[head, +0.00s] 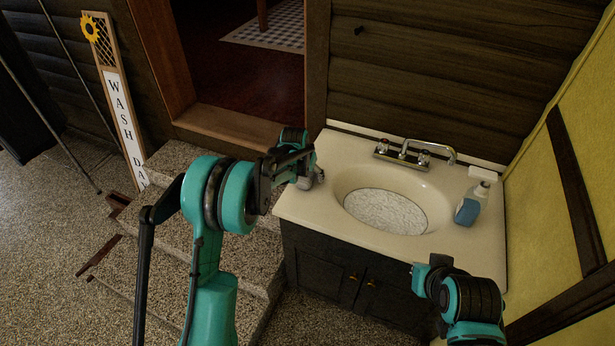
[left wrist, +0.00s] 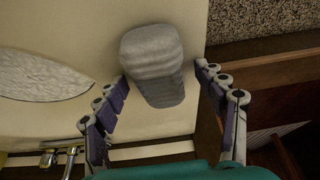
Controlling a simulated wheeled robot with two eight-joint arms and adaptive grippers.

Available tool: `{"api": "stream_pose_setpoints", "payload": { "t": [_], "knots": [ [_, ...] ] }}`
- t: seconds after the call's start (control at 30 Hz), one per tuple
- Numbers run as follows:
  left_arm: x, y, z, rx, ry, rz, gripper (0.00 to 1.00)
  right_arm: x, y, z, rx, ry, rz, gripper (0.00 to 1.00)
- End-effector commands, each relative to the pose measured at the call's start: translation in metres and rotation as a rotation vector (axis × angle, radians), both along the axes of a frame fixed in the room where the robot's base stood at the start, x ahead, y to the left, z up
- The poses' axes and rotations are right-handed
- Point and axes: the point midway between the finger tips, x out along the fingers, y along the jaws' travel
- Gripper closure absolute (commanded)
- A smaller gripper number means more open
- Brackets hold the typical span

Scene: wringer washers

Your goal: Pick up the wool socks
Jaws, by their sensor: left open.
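The wool socks (left wrist: 153,62) are a grey rolled bundle lying on the cream sink counter, near its edge, in the left wrist view. My left gripper (left wrist: 161,74) is open, with one finger on each side of the socks and a small gap on the right side. The left finger is very close to the bundle; I cannot tell if it touches. In the head view my left gripper (head: 307,176) is over the counter's left end, and my arm and gripper largely hide the socks there. Only links of my right arm show, at lower right.
The counter (head: 300,208) has a sunken basin (head: 385,211) with a chrome faucet (head: 402,152) behind it. Speckled steps (head: 172,232) and a "wash day" sign (head: 122,115) are left.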

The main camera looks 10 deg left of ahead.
Motion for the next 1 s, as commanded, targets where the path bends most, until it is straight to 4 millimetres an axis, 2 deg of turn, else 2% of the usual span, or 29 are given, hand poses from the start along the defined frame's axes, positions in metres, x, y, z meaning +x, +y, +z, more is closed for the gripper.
{"api": "stream_pose_setpoints", "payload": {
  "t": [0.07, 0.2, 0.27, 0.57, 0.73, 0.87, 1.0],
  "knots": [
    [0.0, 0.0, 0.0, 0.0, 0.0, 0.0, 0.32, 0.0, 0.0, 0.0, 0.0, 0.0, 0.0, 1.0],
    [0.0, 0.0, 0.0, 0.0, 0.0, 0.0, 0.69, 0.0, 0.0, 0.0, 0.0, 0.0, 0.0, 1.0],
    [0.0, 0.0, 0.0, 0.0, 0.0, 0.0, 0.84, 0.0, 0.0, 0.0, 0.0, 0.0, 0.0, 1.0],
    [0.0, 0.0, 0.0, 0.0, 0.001, 0.0, 0.84, 0.0, 0.0, 0.0, 0.0, 0.0, 0.0, 1.0],
    [0.0, 0.0, 0.007, 0.0, 0.0, 0.0, 0.84, 0.0, 0.0, 0.006, 0.0, 0.0, 0.0, 1.0],
    [0.0, 0.0, 0.025, 0.0, 0.0, 0.0, 0.84, 0.0, 0.0, 0.015, 0.0, 0.0, 0.0, 1.0],
    [0.0, 0.0, 0.053, 0.0, 0.0, 0.0, 0.84, 0.0, 0.0, 0.027, 0.0, 0.0, 0.0, 1.0]
  ]
}}
